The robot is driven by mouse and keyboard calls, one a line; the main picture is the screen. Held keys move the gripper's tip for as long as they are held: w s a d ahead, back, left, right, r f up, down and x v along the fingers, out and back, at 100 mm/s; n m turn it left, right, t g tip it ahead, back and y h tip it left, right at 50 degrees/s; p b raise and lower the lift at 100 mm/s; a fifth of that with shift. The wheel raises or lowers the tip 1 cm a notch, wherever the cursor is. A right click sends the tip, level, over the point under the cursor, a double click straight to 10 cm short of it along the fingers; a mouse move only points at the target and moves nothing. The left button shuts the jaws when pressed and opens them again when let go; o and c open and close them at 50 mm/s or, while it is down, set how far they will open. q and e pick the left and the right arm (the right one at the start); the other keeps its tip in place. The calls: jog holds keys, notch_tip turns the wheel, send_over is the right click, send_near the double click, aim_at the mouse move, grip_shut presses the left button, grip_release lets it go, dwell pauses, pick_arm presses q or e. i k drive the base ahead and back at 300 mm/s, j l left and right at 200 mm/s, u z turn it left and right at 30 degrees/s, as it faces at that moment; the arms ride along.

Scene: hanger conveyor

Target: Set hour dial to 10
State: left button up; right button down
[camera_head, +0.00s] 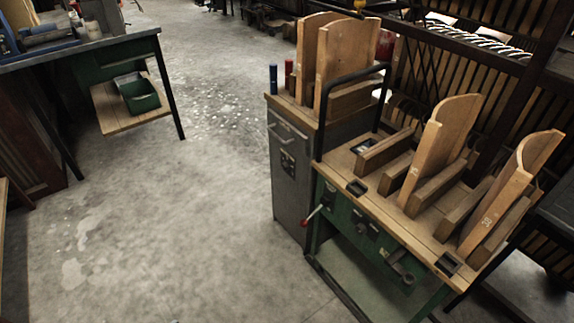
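No hour dial can be clearly made out. A green panel (345,213) on the front of the wooden-topped workbench carries small dark fittings and a dark handle-like part (402,270), too small to read. A lever with a red tip (312,217) sticks out at the panel's left end. A grey cabinet (283,200) to the left of the bench has a small dark fitting (287,163) on its front, also unreadable. Neither of my grippers is in view.
Curved wooden pieces (432,150) stand upright on the bench and cabinet. A black tube frame (318,130) rises between them. Another table (90,50), with a green bin (138,95) on its lower shelf, stands at the upper left. The concrete floor (170,220) between is clear.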

aim_at(285, 166)
jog(key=i+j, duration=0.55)
jog(key=i+j+z, duration=0.15)
jog(key=i+j, duration=0.4)
jog(key=j+z, duration=0.15)
jog(key=z, duration=1.35)
